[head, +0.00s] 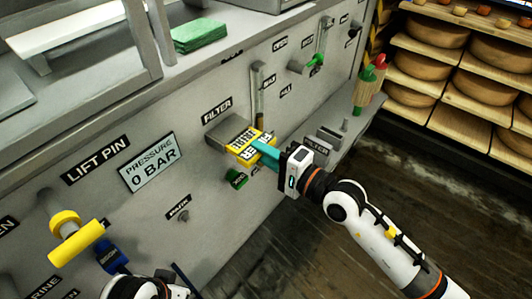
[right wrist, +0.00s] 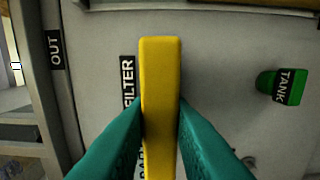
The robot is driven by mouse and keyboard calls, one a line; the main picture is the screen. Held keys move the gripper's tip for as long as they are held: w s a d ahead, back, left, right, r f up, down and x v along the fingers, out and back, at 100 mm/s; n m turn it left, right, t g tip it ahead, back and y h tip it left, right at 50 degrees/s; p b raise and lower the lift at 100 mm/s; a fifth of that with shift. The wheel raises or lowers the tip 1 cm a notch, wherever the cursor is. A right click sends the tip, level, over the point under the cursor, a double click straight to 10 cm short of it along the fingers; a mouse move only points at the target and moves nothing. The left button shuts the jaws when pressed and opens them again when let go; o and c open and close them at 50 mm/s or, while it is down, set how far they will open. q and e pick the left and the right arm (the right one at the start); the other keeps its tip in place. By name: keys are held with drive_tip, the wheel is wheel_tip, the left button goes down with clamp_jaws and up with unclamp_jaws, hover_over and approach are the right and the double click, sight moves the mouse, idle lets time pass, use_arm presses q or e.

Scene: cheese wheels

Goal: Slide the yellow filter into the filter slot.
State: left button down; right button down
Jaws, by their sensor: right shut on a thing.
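The yellow filter (head: 240,147), a block with dark lettering, is in my right gripper (head: 266,153), whose teal fingers are shut on it. The filter points at the grey machine front, right by a grey box-like housing (head: 224,126) under a FILTER label (head: 216,110). I cannot tell whether its far end is inside the slot, as the opening is hidden. In the right wrist view the filter (right wrist: 160,80) shows edge-on and upright between both fingers, beside the FILTER label. Part of my left arm shows at the bottom edge of the head view; its fingers are not clear.
A green TANK knob (head: 236,179) sits just below the filter. A small rack (head: 330,136) with a FILTER label stands right of my gripper. A yellow handle (head: 75,238) sticks out at the lower left. Cheese shelves (head: 456,90) stand at the right; the floor is clear.

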drive_tip(key=shift+x, duration=1.7)
drive_tip(key=c, duration=1.2)
unclamp_jaws()
drive_tip(key=v, duration=1.2)
